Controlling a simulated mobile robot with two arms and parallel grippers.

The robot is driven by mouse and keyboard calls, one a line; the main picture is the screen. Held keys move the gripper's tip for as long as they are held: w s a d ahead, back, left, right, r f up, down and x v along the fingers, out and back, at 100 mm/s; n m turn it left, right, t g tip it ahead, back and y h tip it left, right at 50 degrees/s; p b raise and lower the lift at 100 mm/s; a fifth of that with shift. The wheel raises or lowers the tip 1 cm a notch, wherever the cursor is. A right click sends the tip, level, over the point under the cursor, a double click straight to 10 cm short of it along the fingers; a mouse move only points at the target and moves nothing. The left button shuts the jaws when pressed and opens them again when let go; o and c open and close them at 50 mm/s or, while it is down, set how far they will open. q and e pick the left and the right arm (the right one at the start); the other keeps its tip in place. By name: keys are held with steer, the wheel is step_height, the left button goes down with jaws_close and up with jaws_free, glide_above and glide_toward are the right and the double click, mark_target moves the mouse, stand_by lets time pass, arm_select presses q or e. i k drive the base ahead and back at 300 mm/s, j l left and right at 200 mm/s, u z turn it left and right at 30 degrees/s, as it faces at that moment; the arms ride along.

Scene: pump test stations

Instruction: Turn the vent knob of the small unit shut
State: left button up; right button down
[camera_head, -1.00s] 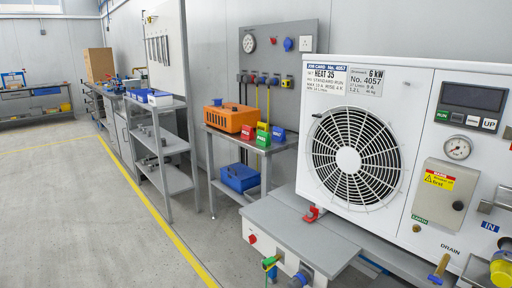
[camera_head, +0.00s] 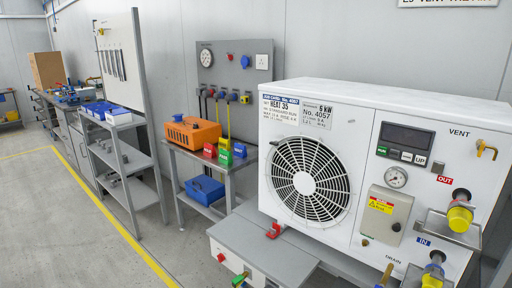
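The small unit is a white box (camera_head: 395,108) with a round fan grille (camera_head: 308,182), on the right in the head view. The word VENT is printed near its upper right front. Just right of and below that word is a small yellow knob or lever (camera_head: 486,149), small in the picture; I cannot tell its exact setting. Neither of my grippers is in view.
Below the vent knob are an OUT port with a yellow cap (camera_head: 460,217) and an IN port (camera_head: 433,275). A gauge (camera_head: 396,177) and display (camera_head: 402,136) sit left. A grey bench (camera_head: 262,247) stands in front. Floor (camera_head: 60,225) is clear at left.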

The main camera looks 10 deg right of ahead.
mark_target(481, 147)
steer(key=z, duration=1.6)
